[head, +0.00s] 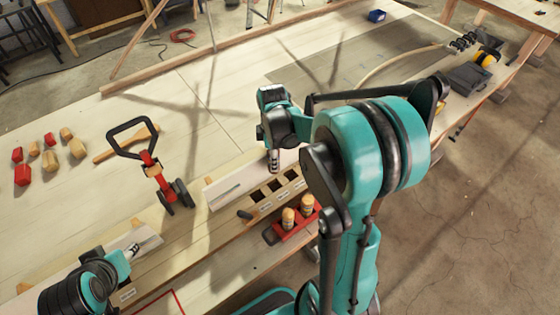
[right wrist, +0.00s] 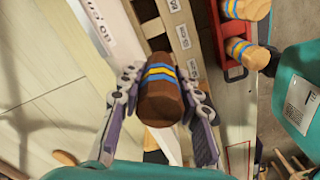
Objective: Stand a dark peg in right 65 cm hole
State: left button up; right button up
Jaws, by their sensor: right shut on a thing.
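My right gripper (head: 273,160) hangs over the back of a wooden rail with dark square holes (head: 275,187), near the middle of the table. In the right wrist view the right gripper (right wrist: 162,98) is shut on a dark brown peg (right wrist: 160,103) with blue and yellow stripes, seen end-on between the two fingers. The peg's far end is hidden, and I cannot tell whether it touches the rail. Small white labels sit by the holes, too small to read in the head view. My left gripper (head: 133,249) is low at the left; its jaw opening is unclear.
Two light striped pegs (head: 288,216) stand in a red tray (head: 296,228) at the table's front edge. A black-and-red handled tool (head: 150,165) stands left of the rail. Red and wooden blocks (head: 50,160) lie far left. The table behind is mostly clear.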

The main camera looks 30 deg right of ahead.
jog(key=shift+f+b, duration=0.45)
jog(key=shift+f, duration=0.2)
notch_tip(320, 180, down, 6)
jog(key=b, duration=0.4)
jog(key=shift+f+b, duration=0.65)
jog(key=shift+b, duration=0.15)
jog(key=shift+f+b, duration=1.2)
jog(key=shift+f, duration=0.25)
jog(key=o, duration=1.3)
jog(key=shift+s, duration=0.1)
jog(key=shift+r, duration=0.15)
